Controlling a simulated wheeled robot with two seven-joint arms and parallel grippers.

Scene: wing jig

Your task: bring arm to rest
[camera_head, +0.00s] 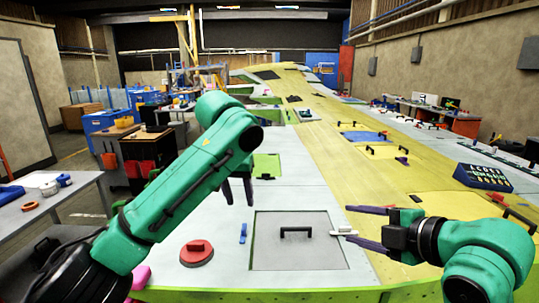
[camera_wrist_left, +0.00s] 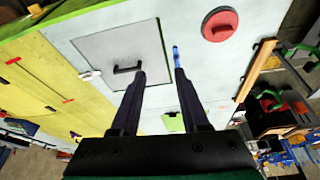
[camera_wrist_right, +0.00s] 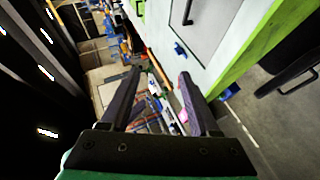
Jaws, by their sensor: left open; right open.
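My left arm reaches in from the left in the head view, and its gripper (camera_head: 237,190) hangs above the wing surface (camera_head: 215,225), open and empty. In the left wrist view its two dark fingers (camera_wrist_left: 160,73) are apart, with the grey panel and a blue item beyond them. My right gripper (camera_head: 366,227) points left over the front right of the wing, open and empty. In the right wrist view its fingers (camera_wrist_right: 160,78) are apart with nothing between them.
A grey panel with a black handle (camera_head: 295,250) lies at the wing's front. A red round piece (camera_head: 197,252) and a small blue item (camera_head: 243,233) lie left of it. A side table (camera_head: 75,200) stands at left.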

